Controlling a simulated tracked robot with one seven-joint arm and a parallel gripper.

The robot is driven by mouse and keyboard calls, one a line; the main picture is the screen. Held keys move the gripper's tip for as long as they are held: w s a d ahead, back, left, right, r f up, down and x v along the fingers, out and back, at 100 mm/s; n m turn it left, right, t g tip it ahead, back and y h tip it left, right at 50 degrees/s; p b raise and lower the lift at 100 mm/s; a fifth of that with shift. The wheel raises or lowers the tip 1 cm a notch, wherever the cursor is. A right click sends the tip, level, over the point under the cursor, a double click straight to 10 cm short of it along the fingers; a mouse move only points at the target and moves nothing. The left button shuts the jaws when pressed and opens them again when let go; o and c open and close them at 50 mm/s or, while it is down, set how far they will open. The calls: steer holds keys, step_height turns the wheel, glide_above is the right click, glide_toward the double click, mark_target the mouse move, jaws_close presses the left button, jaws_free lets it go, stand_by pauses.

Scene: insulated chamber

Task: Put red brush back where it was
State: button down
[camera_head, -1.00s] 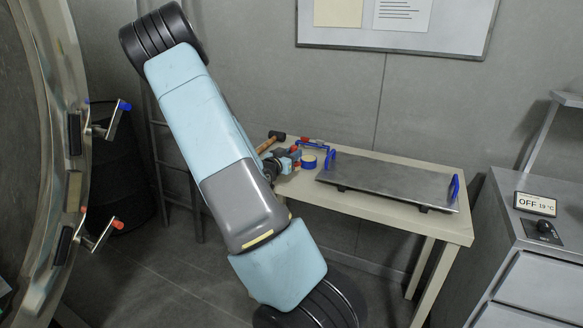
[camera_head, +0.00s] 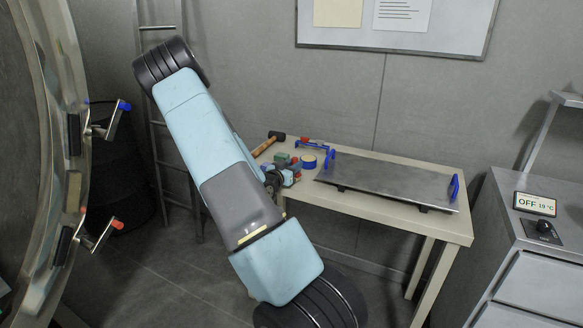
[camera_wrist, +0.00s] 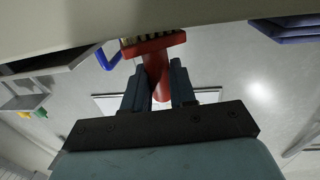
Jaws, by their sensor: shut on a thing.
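The red brush (camera_wrist: 155,60) is between my gripper's two fingers (camera_wrist: 160,88) in the wrist view. Its handle lies in the jaws, and its wide head with pale bristles is at the top of that view, close to a beige surface (camera_wrist: 60,25). I cannot tell whether the bristles touch it. In the head view my gripper (camera_head: 287,170) is at the left end of the beige table (camera_head: 390,207), partly hidden by my arm. Small red patches show there, but I cannot clearly make out the brush.
A hammer (camera_head: 267,144), a blue tape roll (camera_head: 309,162) and a red-and-blue tool (camera_head: 313,145) lie near my gripper. A metal plate (camera_head: 385,182) with blue handles fills much of the table. A grey cabinet (camera_head: 545,250) stands to the right.

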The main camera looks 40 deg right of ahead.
steer(key=shift+f, duration=0.1)
steer(key=c, duration=0.8)
jaws_free()
steer(key=shift+c, duration=0.2)
